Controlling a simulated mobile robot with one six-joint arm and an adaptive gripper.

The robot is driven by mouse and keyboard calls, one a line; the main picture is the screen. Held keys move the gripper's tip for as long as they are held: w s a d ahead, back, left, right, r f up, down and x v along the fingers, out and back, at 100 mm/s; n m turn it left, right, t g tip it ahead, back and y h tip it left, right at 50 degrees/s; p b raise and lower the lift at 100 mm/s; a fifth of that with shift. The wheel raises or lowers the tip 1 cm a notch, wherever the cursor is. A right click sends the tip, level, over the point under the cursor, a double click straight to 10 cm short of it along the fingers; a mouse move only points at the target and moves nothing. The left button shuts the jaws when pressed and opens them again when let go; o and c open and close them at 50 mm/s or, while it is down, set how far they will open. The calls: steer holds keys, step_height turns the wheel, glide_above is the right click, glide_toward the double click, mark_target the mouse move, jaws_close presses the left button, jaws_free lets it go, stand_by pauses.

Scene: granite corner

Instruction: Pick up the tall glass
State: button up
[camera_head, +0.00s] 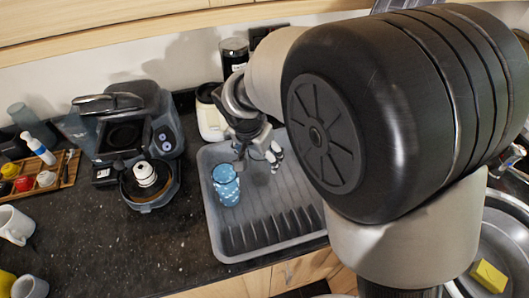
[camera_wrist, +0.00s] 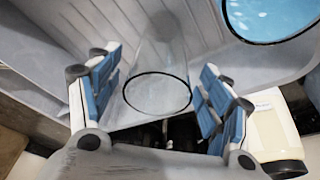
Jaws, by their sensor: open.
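A clear, see-through glass with a dark-looking rim (camera_wrist: 157,93), which appears to be the tall glass, stands in the drying tray. In the wrist view its rim lies between the fingers of my gripper (camera_wrist: 161,74), with a gap on each side. In the head view my gripper (camera_head: 258,158) is over the back of the grey tray (camera_head: 262,244), and I cannot clearly make out the clear glass there. My gripper is open, with blue-padded fingers spread and holding nothing.
A blue patterned glass (camera_head: 226,186) stands close by in the tray, also at the upper right of the wrist view (camera_wrist: 272,14). A cream jar (camera_head: 210,118) stands behind the tray. A coffee machine (camera_head: 130,130) is to the left, with bare dark counter (camera_head: 95,235) in front.

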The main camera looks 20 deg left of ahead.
steer(key=b+x, duration=0.1)
steer(key=x, duration=0.3)
steer(key=shift+f, duration=0.1)
steer(key=shift+c, duration=0.2)
steer(key=c, duration=1.3)
